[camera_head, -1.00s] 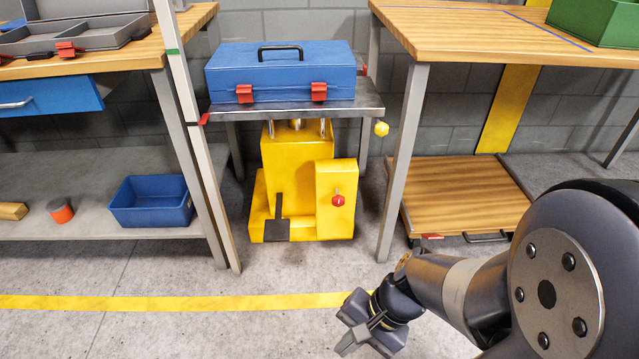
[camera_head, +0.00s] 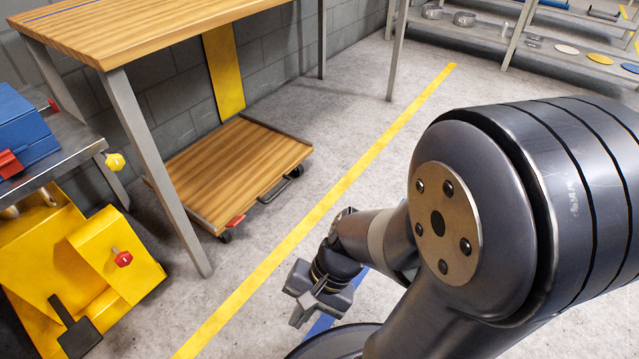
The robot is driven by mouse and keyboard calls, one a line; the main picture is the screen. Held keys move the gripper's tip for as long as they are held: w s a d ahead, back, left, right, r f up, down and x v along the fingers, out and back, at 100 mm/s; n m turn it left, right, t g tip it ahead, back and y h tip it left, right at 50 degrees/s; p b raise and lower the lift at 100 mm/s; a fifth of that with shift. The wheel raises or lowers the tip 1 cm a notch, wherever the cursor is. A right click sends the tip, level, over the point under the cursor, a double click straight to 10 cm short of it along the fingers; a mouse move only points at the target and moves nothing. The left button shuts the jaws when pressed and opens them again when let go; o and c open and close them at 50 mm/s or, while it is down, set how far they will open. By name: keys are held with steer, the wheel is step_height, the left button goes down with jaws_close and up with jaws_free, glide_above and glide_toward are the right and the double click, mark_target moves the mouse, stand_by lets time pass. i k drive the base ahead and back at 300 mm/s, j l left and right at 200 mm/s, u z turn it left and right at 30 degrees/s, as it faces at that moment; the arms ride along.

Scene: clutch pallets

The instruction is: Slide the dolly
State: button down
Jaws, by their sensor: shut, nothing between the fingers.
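The dolly (camera_head: 238,167) is a low platform with a wooden deck and dark wheels, on the floor under the wooden workbench. A dark handle (camera_head: 281,189) is on its near right edge, and a red piece (camera_head: 236,221) sits at its near corner. The back of the dolly lies close to the wall. My gripper (camera_head: 312,308) is shut and empty, hanging low in front of the dolly and apart from it, on the near side of the yellow floor line.
The wooden workbench (camera_head: 150,22) has a grey leg (camera_head: 160,180) left of the dolly. A yellow lift base (camera_head: 75,265) with a metal top and blue toolbox (camera_head: 20,130) stands at left. A yellow line (camera_head: 330,199) crosses the floor. Shelves (camera_head: 540,50) stand at far right. Floor right of the dolly is clear.

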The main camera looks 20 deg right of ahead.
mark_target(218, 178)
steer(key=i, duration=1.15)
